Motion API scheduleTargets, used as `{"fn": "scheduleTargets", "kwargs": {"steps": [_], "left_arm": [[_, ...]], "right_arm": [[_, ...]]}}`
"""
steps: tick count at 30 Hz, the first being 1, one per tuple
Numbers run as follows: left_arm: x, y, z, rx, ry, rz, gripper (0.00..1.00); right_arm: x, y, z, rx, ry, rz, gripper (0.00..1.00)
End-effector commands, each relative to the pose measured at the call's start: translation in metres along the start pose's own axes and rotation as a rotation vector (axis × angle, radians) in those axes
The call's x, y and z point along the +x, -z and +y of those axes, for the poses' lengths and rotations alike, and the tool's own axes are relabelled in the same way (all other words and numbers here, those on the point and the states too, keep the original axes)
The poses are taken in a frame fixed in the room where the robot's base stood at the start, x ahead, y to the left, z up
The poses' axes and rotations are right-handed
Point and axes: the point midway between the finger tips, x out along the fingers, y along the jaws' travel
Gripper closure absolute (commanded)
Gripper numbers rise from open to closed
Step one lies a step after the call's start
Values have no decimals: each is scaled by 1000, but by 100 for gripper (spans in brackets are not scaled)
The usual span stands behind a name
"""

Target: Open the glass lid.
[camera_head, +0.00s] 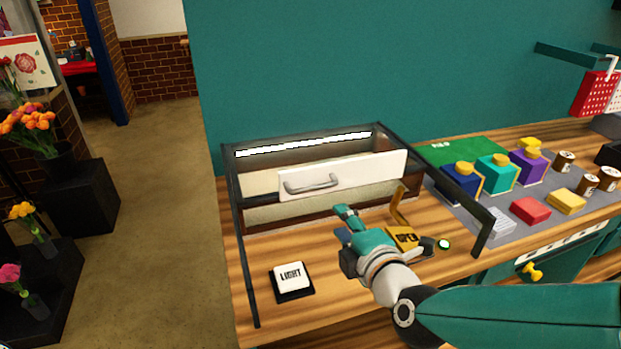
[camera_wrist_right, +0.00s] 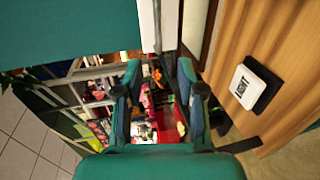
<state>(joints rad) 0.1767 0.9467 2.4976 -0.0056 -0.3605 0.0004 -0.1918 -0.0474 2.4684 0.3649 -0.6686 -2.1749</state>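The glass case (camera_head: 234,215) with a dark frame stands on the wooden counter, with a bright light strip along its top back edge. A white panel (camera_head: 365,175) with a grey metal handle (camera_head: 312,183) spans it. The clear glass is hard to make out, so I cannot tell the lid's exact position. My right gripper (camera_head: 344,226) is in front of and below the white panel, apart from the handle in the head view. In the wrist view its two fingers (camera_wrist_right: 158,100) are spread with nothing gripped between them. My left gripper is not in view.
A white LIGHT switch (camera_head: 291,277) sits on the counter at front left. A yellow OPEN plate (camera_head: 404,238) and a lit green button (camera_head: 443,244) are right of my gripper. Coloured boxes, including a red block (camera_head: 530,210), lie on a grey mat at the right.

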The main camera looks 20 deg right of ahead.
Motion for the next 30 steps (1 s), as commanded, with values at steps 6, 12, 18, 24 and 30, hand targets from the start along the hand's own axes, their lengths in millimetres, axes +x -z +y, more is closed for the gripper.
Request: {"fn": "scheduleTargets", "kwargs": {"steps": [6, 12, 18, 24, 30], "left_arm": [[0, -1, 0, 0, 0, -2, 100], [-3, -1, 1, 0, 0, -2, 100], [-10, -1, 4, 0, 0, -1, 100], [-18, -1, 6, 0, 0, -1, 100], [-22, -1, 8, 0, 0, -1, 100]], "right_arm": [[14, -4, -1, 2, 2, -10, 61], [51, -5, -1, 3, 5, -12, 61], [95, -4, 0, 2, 3, -10, 61], [135, -3, 0, 3, 3, -7, 61], [160, -2, 0, 1, 1, -5, 61]]}}
